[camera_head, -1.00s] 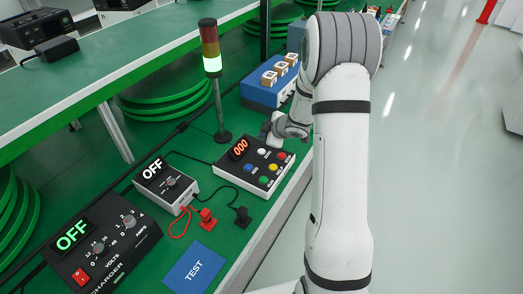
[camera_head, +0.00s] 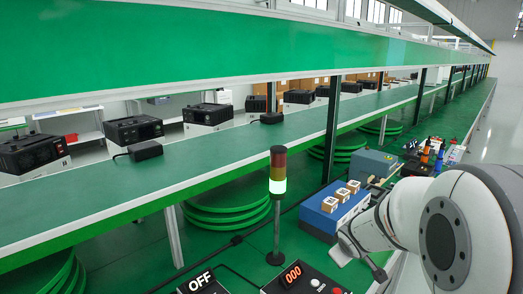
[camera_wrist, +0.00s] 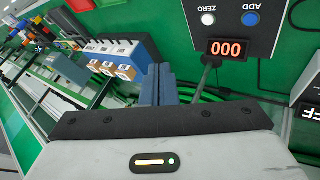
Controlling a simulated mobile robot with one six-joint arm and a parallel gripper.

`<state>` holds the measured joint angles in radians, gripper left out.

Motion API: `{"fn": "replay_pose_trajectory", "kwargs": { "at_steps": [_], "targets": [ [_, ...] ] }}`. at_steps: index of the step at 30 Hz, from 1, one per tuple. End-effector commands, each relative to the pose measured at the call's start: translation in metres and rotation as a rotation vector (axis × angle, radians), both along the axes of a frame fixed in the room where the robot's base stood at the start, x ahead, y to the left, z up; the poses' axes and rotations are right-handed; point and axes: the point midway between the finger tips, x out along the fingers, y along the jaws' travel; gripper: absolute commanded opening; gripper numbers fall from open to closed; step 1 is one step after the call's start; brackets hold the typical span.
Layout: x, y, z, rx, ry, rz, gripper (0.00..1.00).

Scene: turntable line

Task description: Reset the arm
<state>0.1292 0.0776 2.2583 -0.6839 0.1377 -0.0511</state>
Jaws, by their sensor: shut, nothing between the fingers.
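My gripper (camera_wrist: 159,84) is shut and empty in the wrist view, its two blue-grey fingers together. In the head view the gripper (camera_head: 346,247) is at the lower right, partly hidden by my white arm, above and beside the control box. The control box (camera_head: 276,287) with a red 000 display is cut off by the bottom edge. In the wrist view the box (camera_wrist: 233,20) appears upside down at the upper right, with white ZERO and blue ADD buttons; the fingers are apart from it.
A signal tower (camera_head: 277,200) with its lowest segment lit stands behind the control box. A blue block (camera_head: 318,219) carries 3 small boxes near my gripper. A meter reading OFF (camera_head: 200,284) is at the bottom. A long green shelf (camera_head: 90,195) runs above the bench.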

Motion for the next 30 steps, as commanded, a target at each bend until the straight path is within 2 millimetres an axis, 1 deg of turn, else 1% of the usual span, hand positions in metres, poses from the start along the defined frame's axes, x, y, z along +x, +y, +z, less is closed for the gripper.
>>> {"fn": "replay_pose_trajectory", "kwargs": {
  "at_steps": [1,5,6,8,9,12,15,18,21,30],
  "targets": [
    [-0.021,0.003,0.014,0.021,0.009,-0.062,0.0],
    [-0.08,0.012,0.033,0.107,0.077,-0.226,0.0],
    [-0.1,0.018,0.037,0.14,0.102,-0.271,0.0],
    [-0.129,0.026,0.041,0.191,0.142,-0.331,0.0],
    [-0.148,0.033,0.043,0.226,0.17,-0.365,0.0],
    [-0.189,0.051,0.045,0.311,0.239,-0.428,0.0],
    [-0.22,0.066,0.046,0.375,0.296,-0.464,0.0],
    [-0.238,0.075,0.046,0.416,0.334,-0.482,0.0],
    [-0.246,0.08,0.046,0.434,0.352,-0.49,0.0],
    [-0.246,0.08,0.046,0.435,0.354,-0.491,0.0]
  ]
}}
